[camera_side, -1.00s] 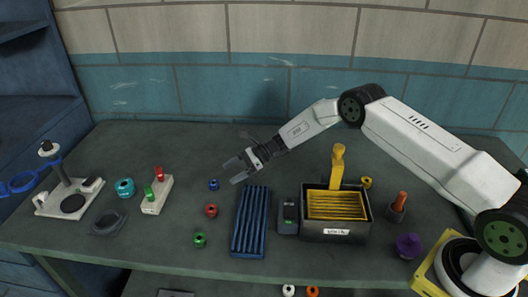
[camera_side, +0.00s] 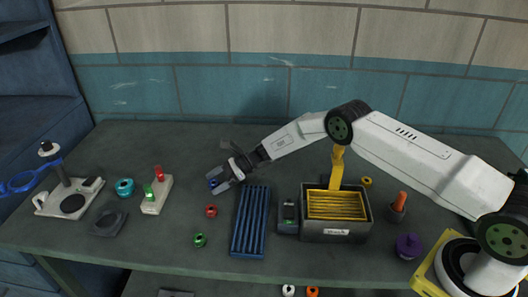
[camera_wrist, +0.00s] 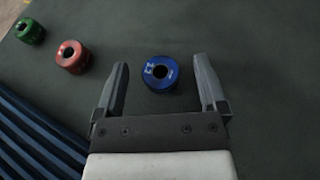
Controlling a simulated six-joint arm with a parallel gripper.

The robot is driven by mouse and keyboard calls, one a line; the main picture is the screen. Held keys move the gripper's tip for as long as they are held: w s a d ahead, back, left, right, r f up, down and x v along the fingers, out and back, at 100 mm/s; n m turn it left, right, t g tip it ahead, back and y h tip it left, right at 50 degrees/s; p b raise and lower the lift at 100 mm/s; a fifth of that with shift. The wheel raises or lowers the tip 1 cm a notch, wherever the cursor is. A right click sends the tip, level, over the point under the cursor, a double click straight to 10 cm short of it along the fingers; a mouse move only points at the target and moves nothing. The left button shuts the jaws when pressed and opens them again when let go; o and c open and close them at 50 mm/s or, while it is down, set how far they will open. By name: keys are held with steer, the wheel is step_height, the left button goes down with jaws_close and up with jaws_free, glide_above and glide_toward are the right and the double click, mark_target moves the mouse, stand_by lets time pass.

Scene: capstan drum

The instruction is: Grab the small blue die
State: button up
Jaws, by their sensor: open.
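The small blue die (camera_wrist: 161,73) is a short round piece with a dark hole in its top and pale marks on its side. It lies on the dark table. In the wrist view it sits between the tips of my open gripper (camera_wrist: 161,80), with a gap to each finger. In the side view the blue die (camera_side: 212,183) is partly hidden by my gripper (camera_side: 216,181), whose fingers are apart around it. I cannot tell the exact height of the fingertips above the table.
A red die (camera_side: 211,211) and a green die (camera_side: 200,240) lie nearer the front edge. A ridged blue tray (camera_side: 250,222) is right of them. A block with red and green pegs (camera_side: 156,195) stands to the left. The table behind is clear.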

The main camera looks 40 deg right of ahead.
mark_target(218, 183)
stand_by(0.4)
jaws_close()
steer(key=shift+r, duration=0.15)
steer(key=shift+r, duration=1.3)
steer(key=shift+s+d+r, duration=0.1)
steer(key=shift+s+r, duration=0.25)
steer(key=shift+r, duration=0.3)
steer(key=s+d+r, duration=0.2)
steer(key=s+r, duration=0.6)
steer(key=s, duration=0.5)
steer(key=shift+d+r, duration=0.15)
steer(key=shift+r, duration=0.25)
